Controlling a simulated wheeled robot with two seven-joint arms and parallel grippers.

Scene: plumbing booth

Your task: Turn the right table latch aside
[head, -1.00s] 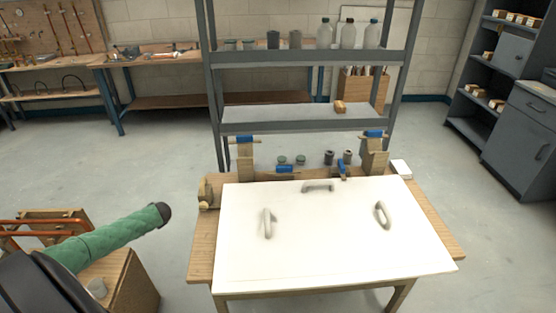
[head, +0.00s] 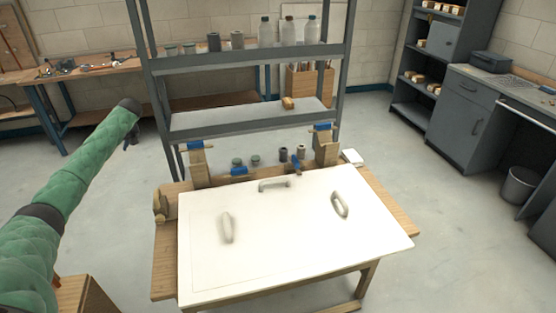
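A wooden table carries a large white panel (head: 300,235) with grey handles. Behind its far edge are two small blue latch-like pieces on the table. The left one (head: 239,171) lies crosswise, and the right one (head: 296,164) points roughly towards the panel at a slant. Two wooden posts carry further blue pieces, the left (head: 195,145) and the right (head: 322,127). My green-sleeved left arm reaches in from the left. A small dark part of my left gripper (head: 130,141) shows beyond the sleeve's end, well left of the table, touching nothing visible. My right gripper is out of view.
A grey shelf rack (head: 245,120) with bottles and cups stands close behind the table. A wooden box (head: 88,295) is at the lower left under my arm. Grey cabinets (head: 470,110) and a bin (head: 520,186) stand right. Floor right of the table is clear.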

